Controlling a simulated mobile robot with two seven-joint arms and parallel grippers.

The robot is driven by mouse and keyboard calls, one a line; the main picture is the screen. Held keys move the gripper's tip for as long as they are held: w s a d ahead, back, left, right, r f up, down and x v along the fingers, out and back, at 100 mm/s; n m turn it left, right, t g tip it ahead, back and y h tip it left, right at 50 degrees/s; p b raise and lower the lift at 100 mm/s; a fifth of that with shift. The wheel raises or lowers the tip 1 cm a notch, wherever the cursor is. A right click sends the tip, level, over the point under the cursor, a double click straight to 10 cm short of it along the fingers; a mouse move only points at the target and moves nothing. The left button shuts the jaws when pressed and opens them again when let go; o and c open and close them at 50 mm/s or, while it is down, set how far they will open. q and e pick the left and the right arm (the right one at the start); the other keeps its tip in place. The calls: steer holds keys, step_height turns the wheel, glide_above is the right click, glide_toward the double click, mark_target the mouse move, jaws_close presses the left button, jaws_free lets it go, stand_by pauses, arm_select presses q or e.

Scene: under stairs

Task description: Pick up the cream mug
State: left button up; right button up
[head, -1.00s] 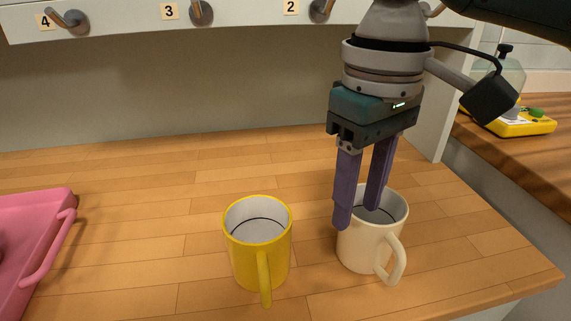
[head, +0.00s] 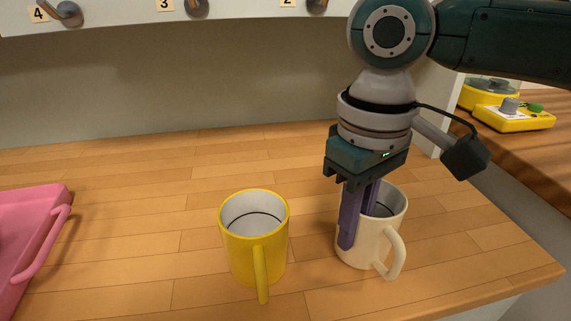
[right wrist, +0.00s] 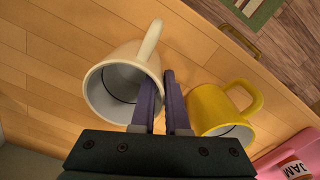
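The cream mug (head: 362,240) stands upright on the wooden counter, right of the yellow mug, its handle toward the front right. It also shows in the right wrist view (right wrist: 110,70), its open mouth facing the camera. My right gripper (head: 356,230) reaches down over the mug's left rim. One purple finger is outside the wall and the other is inside the mouth. In the right wrist view the fingers (right wrist: 163,90) are close together with the mug's wall between them, so the gripper looks shut on it. My left gripper is in neither view.
The yellow mug (head: 258,250) stands close on the left, near the outer finger. A pink tray (head: 30,225) lies at the far left. Hooks on a numbered rail (head: 250,15) hang behind. The counter's right edge is near the cream mug.

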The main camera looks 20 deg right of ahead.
jaws_close()
stand_by(0.5)
stand_by(0.6)
steer(key=shift+r, duration=0.55)
step_height(320, 180, up, 19)
steer(key=p, duration=0.4)
steer(key=shift+c, duration=0.4)
jaws_free()
jaws_close()
